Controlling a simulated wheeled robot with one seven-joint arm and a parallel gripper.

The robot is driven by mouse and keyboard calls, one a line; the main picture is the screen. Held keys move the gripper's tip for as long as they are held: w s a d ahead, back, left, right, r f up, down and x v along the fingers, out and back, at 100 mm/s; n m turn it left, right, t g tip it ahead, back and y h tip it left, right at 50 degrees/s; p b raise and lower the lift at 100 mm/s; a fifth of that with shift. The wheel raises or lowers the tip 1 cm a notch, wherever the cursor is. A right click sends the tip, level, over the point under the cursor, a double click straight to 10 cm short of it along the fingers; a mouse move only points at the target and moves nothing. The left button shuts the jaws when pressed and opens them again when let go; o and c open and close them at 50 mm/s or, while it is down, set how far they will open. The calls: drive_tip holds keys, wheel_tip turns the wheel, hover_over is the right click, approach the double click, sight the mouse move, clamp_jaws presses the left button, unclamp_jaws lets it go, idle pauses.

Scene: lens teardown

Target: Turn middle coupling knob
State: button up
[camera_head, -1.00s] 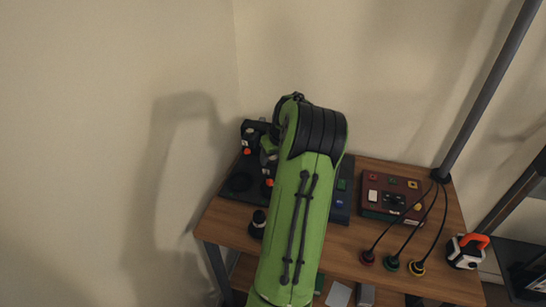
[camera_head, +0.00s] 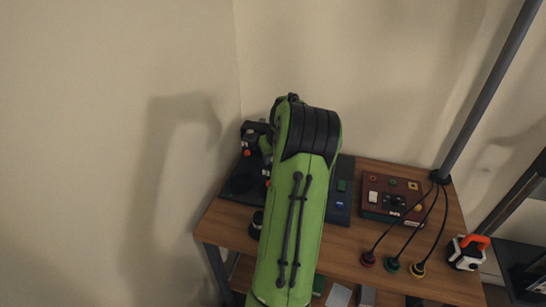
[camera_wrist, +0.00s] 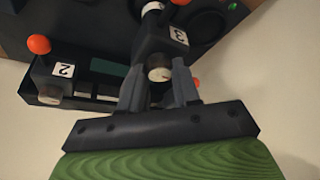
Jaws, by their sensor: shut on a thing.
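In the wrist view my gripper (camera_wrist: 159,82) has its two grey fingers on either side of a round coupling knob (camera_wrist: 159,74) with a pale face, and is shut on it. In the head view the dark device (camera_head: 240,182) stands at the table's left end. My green arm covers much of it, and my fingertips are hidden there.
A dark red control box (camera_head: 392,198) stands on the wooden table (camera_head: 345,242) at the right. Red, green and yellow plugs (camera_head: 392,264) on black cables lie before it. A wall is close behind.

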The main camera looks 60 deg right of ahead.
drive_tip(key=m+g+h, duration=0.1)
drive_tip(key=m, duration=0.3)
drive_tip(key=shift+w+a, duration=0.1)
drive_tip(key=shift+w, duration=0.05)
drive_tip(key=m+g, duration=0.1)
drive_tip(key=m, duration=0.3)
drive_tip(key=shift+w+m+g+h, duration=0.15)
drive_tip(key=shift+m+g+h, duration=0.15)
drive_tip(key=shift+m+g, duration=0.1)
drive_tip(key=m+g+p, duration=0.1)
drive_tip(key=m, duration=0.3)
drive_tip(key=shift+w+m+g+p, duration=0.1)
drive_tip(key=shift+m+g+p, duration=0.2)
drive_tip(key=shift+g, duration=0.1)
drive_tip(key=shift+m+g+y+p, duration=0.5)
drive_tip(key=shift+m+g+p, duration=0.15)
drive_tip(key=shift+m, duration=0.95)
drive_tip(key=o, duration=1.1)
drive_tip(key=shift+c, duration=0.2)
drive_tip(key=shift+r, duration=0.1)
drive_tip(key=p+v, duration=0.3)
drive_tip(key=v, duration=1.2)
drive_tip(key=shift+r+p, duration=0.25)
drive_tip(key=shift+p, duration=0.1)
drive_tip(key=shift+w+a, duration=0.1)
drive_tip(key=shift+w, duration=0.05)
